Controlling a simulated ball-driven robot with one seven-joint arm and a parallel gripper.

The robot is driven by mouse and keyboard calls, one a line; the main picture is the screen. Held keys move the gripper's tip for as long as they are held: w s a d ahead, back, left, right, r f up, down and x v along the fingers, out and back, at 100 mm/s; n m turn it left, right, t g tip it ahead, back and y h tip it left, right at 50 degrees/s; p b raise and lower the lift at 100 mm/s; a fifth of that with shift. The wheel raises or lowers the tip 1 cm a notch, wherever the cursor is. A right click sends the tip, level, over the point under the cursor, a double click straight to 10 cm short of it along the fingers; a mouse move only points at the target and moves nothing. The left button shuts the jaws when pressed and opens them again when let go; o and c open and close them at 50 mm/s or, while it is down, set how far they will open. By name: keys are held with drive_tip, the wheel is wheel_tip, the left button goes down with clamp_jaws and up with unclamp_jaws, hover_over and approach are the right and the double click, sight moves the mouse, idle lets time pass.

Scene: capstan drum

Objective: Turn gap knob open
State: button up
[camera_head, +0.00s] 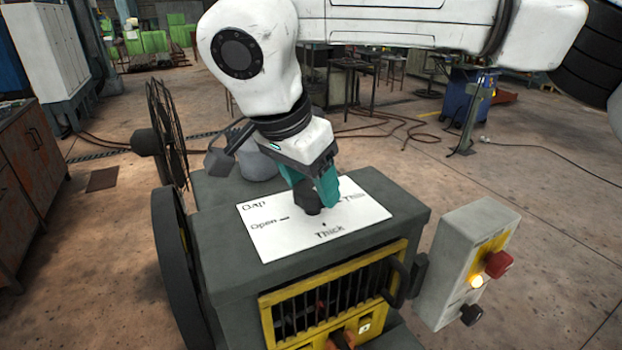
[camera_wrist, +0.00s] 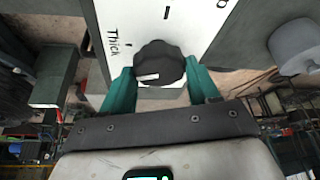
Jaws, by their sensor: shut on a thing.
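The gap knob (camera_wrist: 160,62) is dark and many-sided, on a white label plate (camera_head: 275,235) on top of a grey machine. In the head view the knob (camera_head: 307,197) is partly hidden by my gripper (camera_head: 315,190). The plate reads "Gap", with "Open" at left, "Thick" at the front and a partly hidden word at right. In the wrist view my gripper's teal fingers (camera_wrist: 162,88) lie on either side of the knob, shut on it. A short white mark on the knob lies nearly level, on the side towards the lower left, below the "Thick" tick.
A control box (camera_head: 455,265) with a red button, a lit lamp and a black knob stands right of the machine. A yellow-framed grille (camera_head: 335,290) is on its front. A wire guard (camera_head: 168,130) and a grey container (camera_head: 255,160) are at the back left.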

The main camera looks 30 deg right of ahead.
drive_tip(key=m+g+p, duration=0.1)
drive_tip(key=m, duration=0.1)
drive_tip(key=m+g+p, duration=0.1)
drive_tip(key=m, duration=0.2)
drive_tip(key=shift+w+r+m, duration=0.2)
drive_tip(key=shift+m, duration=0.1)
drive_tip(key=m+g+p, duration=0.1)
drive_tip(key=m, duration=0.1)
drive_tip(key=m+g+p, duration=0.1)
drive_tip(key=m+p, duration=0.1)
drive_tip(key=m, duration=0.1)
drive_tip(key=shift+w+y, duration=0.1)
drive_tip(key=shift+y, duration=0.2)
drive_tip(key=m+y+p, duration=0.1)
drive_tip(key=m, duration=0.2)
drive_tip(key=m+g+p, duration=0.1)
drive_tip(key=m+p, duration=0.1)
drive_tip(key=m, duration=0.1)
drive_tip(key=shift+w+d+m+g+y, duration=0.15)
drive_tip(key=shift+m+g+y, duration=0.15)
drive_tip(key=shift+y, duration=0.1)
drive_tip(key=shift+d+f+m+y+p, duration=0.1)
drive_tip(key=shift+m+y+p, duration=0.35)
drive_tip(key=shift+m, duration=0.7)
drive_tip(key=shift+f+m+y+p, duration=0.1)
drive_tip(key=shift+m+y+p, duration=0.3)
drive_tip(key=shift+m, duration=0.75)
drive_tip(key=o, duration=1.1)
drive_tip(key=shift+c, duration=0.2)
